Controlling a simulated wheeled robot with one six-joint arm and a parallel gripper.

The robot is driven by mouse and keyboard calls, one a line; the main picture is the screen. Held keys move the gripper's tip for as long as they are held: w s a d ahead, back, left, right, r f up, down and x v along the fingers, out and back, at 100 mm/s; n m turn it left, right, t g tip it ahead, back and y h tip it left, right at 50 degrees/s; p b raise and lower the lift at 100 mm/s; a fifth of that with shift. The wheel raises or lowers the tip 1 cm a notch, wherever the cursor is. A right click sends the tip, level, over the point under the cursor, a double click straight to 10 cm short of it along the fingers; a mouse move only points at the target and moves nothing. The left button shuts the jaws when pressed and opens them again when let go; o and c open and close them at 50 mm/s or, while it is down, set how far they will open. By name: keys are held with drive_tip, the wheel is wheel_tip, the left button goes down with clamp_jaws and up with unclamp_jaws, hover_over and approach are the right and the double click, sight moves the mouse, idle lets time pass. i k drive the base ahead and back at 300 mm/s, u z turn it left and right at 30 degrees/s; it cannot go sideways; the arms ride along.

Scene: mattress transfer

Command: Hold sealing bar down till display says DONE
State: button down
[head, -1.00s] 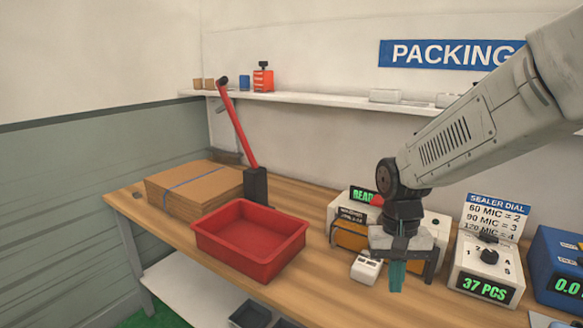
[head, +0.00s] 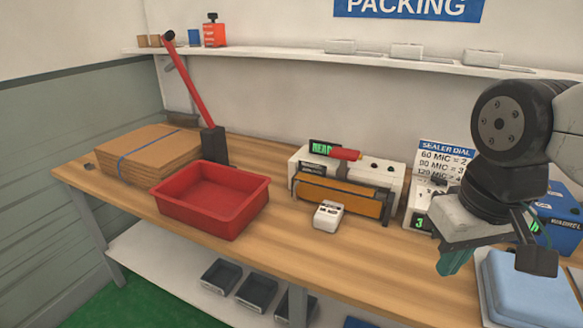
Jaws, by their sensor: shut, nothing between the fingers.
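The sealer (head: 394,178) is a white machine on the bench with an orange-brown front bar (head: 340,197). A red handle (head: 346,154) sits on top of it. Its small display (head: 322,147) shows green letters that read like "READ", with the end hidden behind the red handle. My gripper (head: 455,262) is at the right of the head view, with its teal fingertips shut and empty. It is to the right of the sealer, apart from it and nearer the camera, and hides part of the dial unit.
A red tray (head: 215,225), a cardboard stack (head: 145,150) and a red lever press (head: 190,90) stand at the left. A small white box (head: 328,215) sits before the sealer. The sealer dial sign (head: 445,160), a blue unit (head: 560,205) and a pale blue pad (head: 535,290) are at the right.

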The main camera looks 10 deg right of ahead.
sight(344, 155)
drive_tip(key=u, duration=1)
drive_tip(key=k, duration=1.3)
drive_tip(key=u, duration=0.95)
drive_tip(key=i, duration=1.75)
drive_tip(key=z, duration=1)
drive_tip(key=i, duration=0.95)
drive_tip(key=z, duration=1.35)
drive_tip(key=i, duration=0.4)
drive_tip(key=z, duration=0.35)
